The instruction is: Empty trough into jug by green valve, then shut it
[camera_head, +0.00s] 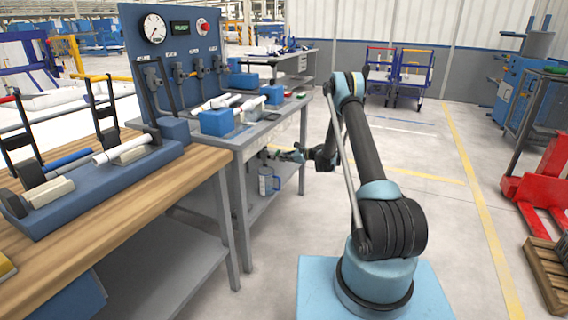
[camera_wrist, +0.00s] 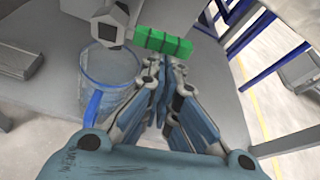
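The green valve handle (camera_wrist: 163,42) is a ribbed bar lying crosswise in the wrist view, just beyond my gripper's tips. My gripper (camera_wrist: 163,64) has its fingers drawn together, with no object visible between them; whether the tips touch the handle I cannot tell. The clear bluish jug (camera_wrist: 112,72) with a blue handle stands left of my gripper, below a grey hexagonal spout (camera_wrist: 108,20). In the head view, my gripper (camera_head: 289,155) is beside the bench, above and right of the jug (camera_head: 267,183). The liquid level in the jug is unclear. The trough is not clearly identifiable.
The jug stands on the grey lower shelf (camera_wrist: 45,125) of the grey workbench (camera_head: 235,138). A gauge panel (camera_head: 172,50) stands on that bench. A wooden-topped bench (camera_head: 130,190) is at front left. Open floor (camera_head: 440,200) lies right of my arm.

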